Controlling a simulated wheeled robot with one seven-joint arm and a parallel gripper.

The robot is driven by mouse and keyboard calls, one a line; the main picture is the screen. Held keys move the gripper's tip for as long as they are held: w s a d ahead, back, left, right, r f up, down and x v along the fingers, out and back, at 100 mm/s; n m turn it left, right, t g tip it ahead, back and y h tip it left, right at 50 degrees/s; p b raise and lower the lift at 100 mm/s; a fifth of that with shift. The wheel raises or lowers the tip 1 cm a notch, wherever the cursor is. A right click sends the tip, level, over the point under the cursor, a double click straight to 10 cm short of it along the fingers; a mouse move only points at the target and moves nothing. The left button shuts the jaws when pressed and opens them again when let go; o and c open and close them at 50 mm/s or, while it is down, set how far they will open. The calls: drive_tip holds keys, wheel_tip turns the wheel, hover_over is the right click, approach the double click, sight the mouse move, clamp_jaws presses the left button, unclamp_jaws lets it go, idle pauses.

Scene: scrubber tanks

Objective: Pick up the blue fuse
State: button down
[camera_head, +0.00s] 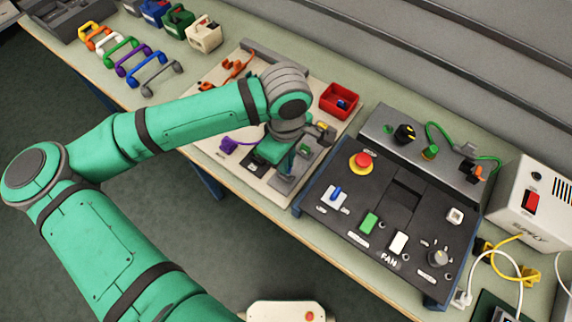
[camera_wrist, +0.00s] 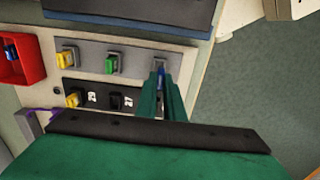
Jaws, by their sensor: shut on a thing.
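The blue fuse (camera_wrist: 160,71) shows in the wrist view between my fingertips, at the right end of a grey fuse strip (camera_wrist: 139,55). My gripper (camera_wrist: 161,82) has its green fingers shut on it. The fingers hide most of the fuse, and I cannot tell whether it is still seated in its socket. In the head view my gripper (camera_head: 287,172) points down at the board's near right part, and the fuse there is hidden or too small to make out.
A green fuse (camera_wrist: 112,64) and a yellow fuse (camera_wrist: 68,58) sit left in the same strip. A dark block marked 29 and 27 (camera_wrist: 103,99) lies beside it. A red bin (camera_head: 333,111) holds a blue piece. A fan control panel (camera_head: 329,222) stands right.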

drive_tip(key=s+a+r, duration=0.9)
drive_tip(key=shift+s+a, duration=0.3)
drive_tip(key=shift+a, duration=0.1)
drive_tip(key=w+d, duration=0.3)
drive_tip(key=w, duration=0.8)
drive_tip(key=w+d, duration=0.4)
drive_tip(key=w, duration=0.7)
drive_tip(key=shift+w+d+f, duration=0.2)
drive_tip(key=shift+w+d, duration=0.1)
drive_tip(key=shift+w, duration=0.05)
drive_tip(key=shift+f, duration=0.1)
